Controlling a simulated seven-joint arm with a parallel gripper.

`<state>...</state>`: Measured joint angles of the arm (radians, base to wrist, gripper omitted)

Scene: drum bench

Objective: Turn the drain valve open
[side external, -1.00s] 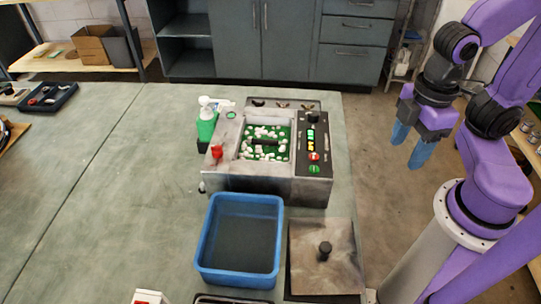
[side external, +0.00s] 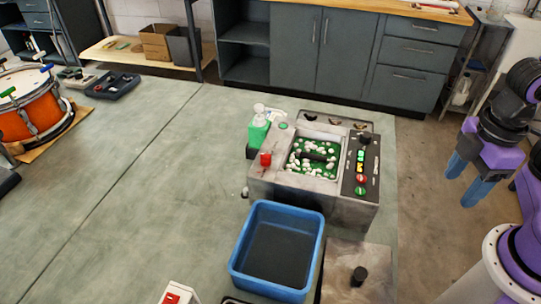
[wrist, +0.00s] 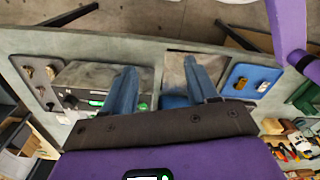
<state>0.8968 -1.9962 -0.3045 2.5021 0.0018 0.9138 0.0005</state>
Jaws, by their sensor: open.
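A grey bench machine (side external: 345,213) holds white pellets in a green-lined basin (side external: 314,155). A red handle (side external: 265,159) stands at its left top edge and may be the drain valve; its exact setting is too small to tell. A small pale fitting (side external: 245,192) sticks out at the machine's lower left. My gripper (side external: 465,190) is open and empty, with its blue fingers pointing down, off to the right of the machine and well apart from it. The wrist view shows both fingers spread (wrist: 160,68) with nothing between them; the red handle cannot be made out there.
A blue tub (side external: 234,266) stands in front of the machine. A green bottle (side external: 258,132) stands behind the red handle. An orange drum (side external: 30,115) is far left. The bench's left middle is clear.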

